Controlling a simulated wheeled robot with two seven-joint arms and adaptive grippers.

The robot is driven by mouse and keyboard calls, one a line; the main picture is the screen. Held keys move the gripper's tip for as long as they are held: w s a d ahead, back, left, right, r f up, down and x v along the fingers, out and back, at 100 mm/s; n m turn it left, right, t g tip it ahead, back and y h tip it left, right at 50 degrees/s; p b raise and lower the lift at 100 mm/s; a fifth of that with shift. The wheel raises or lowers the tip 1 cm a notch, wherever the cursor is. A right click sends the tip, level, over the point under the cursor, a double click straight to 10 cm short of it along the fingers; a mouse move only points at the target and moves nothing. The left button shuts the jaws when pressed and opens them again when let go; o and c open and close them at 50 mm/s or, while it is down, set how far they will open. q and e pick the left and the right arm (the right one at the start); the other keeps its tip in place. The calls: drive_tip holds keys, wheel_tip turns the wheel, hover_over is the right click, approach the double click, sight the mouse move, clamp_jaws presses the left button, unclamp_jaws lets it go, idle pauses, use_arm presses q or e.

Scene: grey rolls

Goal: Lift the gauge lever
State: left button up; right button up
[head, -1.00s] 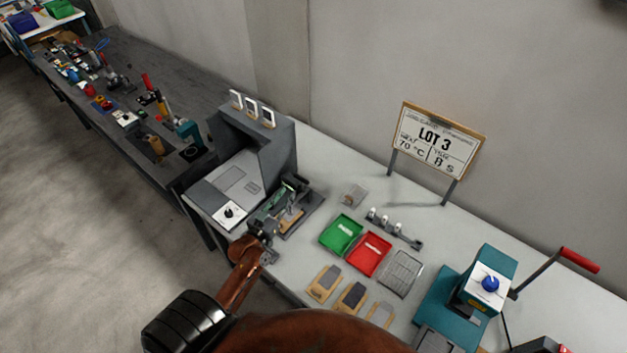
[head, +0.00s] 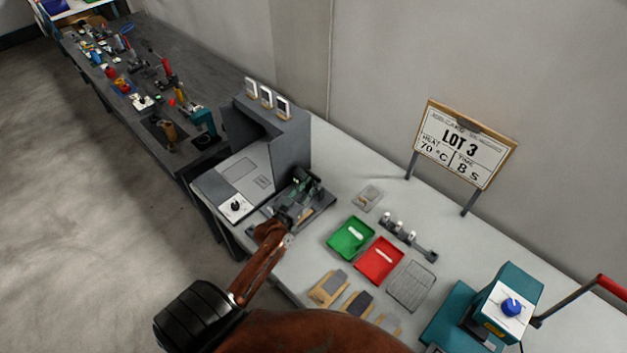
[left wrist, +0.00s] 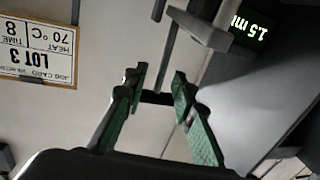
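The gauge (head: 322,200) is a dark device with a flat base on the white bench, beside the grey cabinet. In the left wrist view its lit display (left wrist: 250,22) reads about 1.5 mm, upside down. A grey bar (left wrist: 200,28) and thin rods stand ahead of the fingers; I cannot tell surely which part is the lever. My left gripper (head: 293,213) is at the gauge's near side and covers part of it. In the left wrist view its green-padded fingers (left wrist: 158,84) are apart, with a dark crosspiece showing between or behind them. Contact is unclear. My right gripper is not in view.
A green tray (head: 342,246) and a red tray (head: 368,268) lie to the right of the gauge. The grey cabinet (head: 290,143) stands close on its left. A LOT 3 sign (head: 461,148) stands behind. A teal press (head: 520,285) is at the right.

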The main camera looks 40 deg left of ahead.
use_arm(q)
drive_tip(key=shift+w+a, duration=0.2)
drive_tip(key=shift+w, duration=1.05)
drive_tip(key=shift+c, duration=0.5)
clamp_jaws()
